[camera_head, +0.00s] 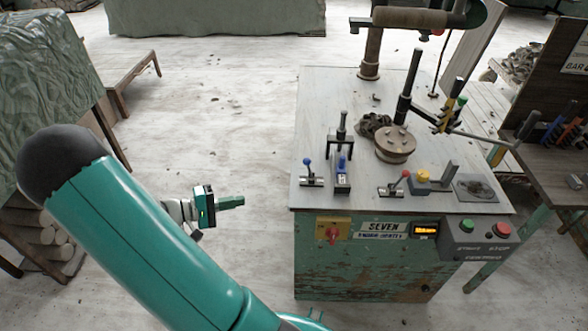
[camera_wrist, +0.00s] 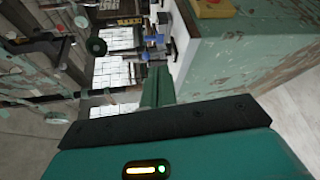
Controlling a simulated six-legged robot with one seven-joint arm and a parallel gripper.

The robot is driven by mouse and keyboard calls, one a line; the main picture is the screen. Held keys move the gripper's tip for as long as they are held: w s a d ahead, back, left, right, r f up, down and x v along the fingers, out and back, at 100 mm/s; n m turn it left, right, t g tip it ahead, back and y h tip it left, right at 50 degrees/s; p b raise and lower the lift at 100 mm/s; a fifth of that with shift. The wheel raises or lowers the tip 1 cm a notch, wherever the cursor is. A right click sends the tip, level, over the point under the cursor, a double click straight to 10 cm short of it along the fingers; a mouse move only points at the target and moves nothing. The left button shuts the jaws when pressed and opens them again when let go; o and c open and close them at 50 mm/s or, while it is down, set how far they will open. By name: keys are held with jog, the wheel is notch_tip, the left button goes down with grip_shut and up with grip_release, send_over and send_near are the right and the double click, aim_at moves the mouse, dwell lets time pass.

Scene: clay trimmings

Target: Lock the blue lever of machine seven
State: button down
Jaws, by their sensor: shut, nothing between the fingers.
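Machine seven (camera_head: 365,262) is a green, worn cabinet with a grey top and a "SEVEN" label (camera_head: 384,227) on its front. A small lever with a blue knob (camera_head: 307,163) stands on a metal base near the top's front left corner; its knob points up. My gripper (camera_head: 238,201) is shut and empty, left of the cabinet and apart from it, in the head view. In the wrist view my gripper's green fingers (camera_wrist: 157,88) lie together beside the machine's top edge.
A black upright clamp with blue parts (camera_head: 342,165) stands just right of the blue lever. A red-knobbed lever (camera_head: 397,183), a yellow button (camera_head: 423,176) and a round brown disc (camera_head: 395,145) are further right. A red switch (camera_head: 333,232) is on the front.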

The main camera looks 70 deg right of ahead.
jog(key=s+d+f+n+g+h, duration=0.1)
jog(key=s+d+f+g+h, duration=0.1)
jog(key=d+f+h, duration=0.3)
jog(key=s+d, duration=0.1)
jog(key=d, duration=0.1)
jog(key=shift+s+d+n+h, duration=0.15)
jog(key=shift+d+n+h, duration=0.15)
jog(key=shift+n+h, duration=0.1)
send_near(309, 167)
jog(key=s+d+r, duration=0.1)
jog(key=d, duration=0.1)
jog(key=s+d+r, duration=0.1)
jog(key=d+r, duration=0.1)
jog(key=shift+s+d+r, duration=0.1)
jog(key=shift+s+r, duration=0.25)
jog(key=shift+s, duration=0.05)
